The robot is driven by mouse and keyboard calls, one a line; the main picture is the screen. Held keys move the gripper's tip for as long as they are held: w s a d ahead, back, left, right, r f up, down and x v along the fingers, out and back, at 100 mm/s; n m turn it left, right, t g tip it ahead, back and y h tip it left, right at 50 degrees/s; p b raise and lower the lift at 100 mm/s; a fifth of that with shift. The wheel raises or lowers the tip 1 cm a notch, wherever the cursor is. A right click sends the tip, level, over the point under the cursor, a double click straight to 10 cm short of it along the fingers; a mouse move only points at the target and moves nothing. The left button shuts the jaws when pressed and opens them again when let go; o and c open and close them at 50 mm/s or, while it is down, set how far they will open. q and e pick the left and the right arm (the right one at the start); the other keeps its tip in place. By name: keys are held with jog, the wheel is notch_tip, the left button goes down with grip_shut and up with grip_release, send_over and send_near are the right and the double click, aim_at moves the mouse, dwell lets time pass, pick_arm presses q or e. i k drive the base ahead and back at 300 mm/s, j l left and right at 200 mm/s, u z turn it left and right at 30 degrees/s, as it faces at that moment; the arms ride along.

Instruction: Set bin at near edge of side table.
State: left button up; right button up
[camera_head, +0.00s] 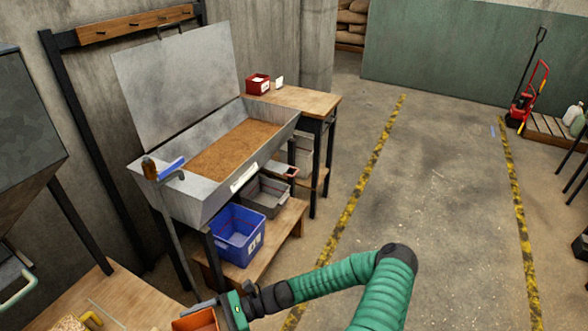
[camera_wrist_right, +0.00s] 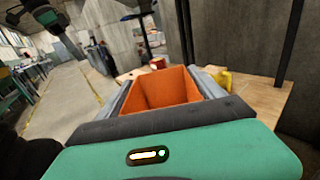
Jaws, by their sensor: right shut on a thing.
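An orange bin (camera_head: 195,321) shows at the bottom edge of the head view, partly cut off. It fills the middle of the right wrist view (camera_wrist_right: 165,92), open side up and empty as far as I can see. My right gripper (camera_head: 218,309) is shut on it, with grey fingers along its sides. A wooden side table (camera_head: 300,99) stands at the far end of the metal trough, with a red box (camera_head: 258,84) and a small white card on it. Its near edge looks bare. My left gripper is not in view.
The metal trough (camera_head: 190,195) holds brown grain. A blue crate (camera_head: 238,236) and a grey crate (camera_head: 264,196) sit on the low shelf below. A wooden bench (camera_head: 125,299) with a yellow handle is at bottom left. The floor right of the trough is clear.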

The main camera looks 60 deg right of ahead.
aim_at(311, 103)
jog(key=i+l+z, duration=0.15)
jog(key=l, duration=0.3)
jog(key=l+z, duration=0.2)
jog(key=l, duration=0.3)
jog(key=i+l+z, duration=0.15)
jog(key=l, duration=0.25)
jog(key=i+l+z, duration=0.15)
jog(key=l, duration=0.25)
jog(key=i+l+z, duration=0.2)
jog(key=l, duration=0.2)
jog(key=i+l+z, duration=0.15)
jog(key=l, duration=0.25)
jog(key=i+l+z, duration=0.15)
jog(key=i+l, duration=0.15)
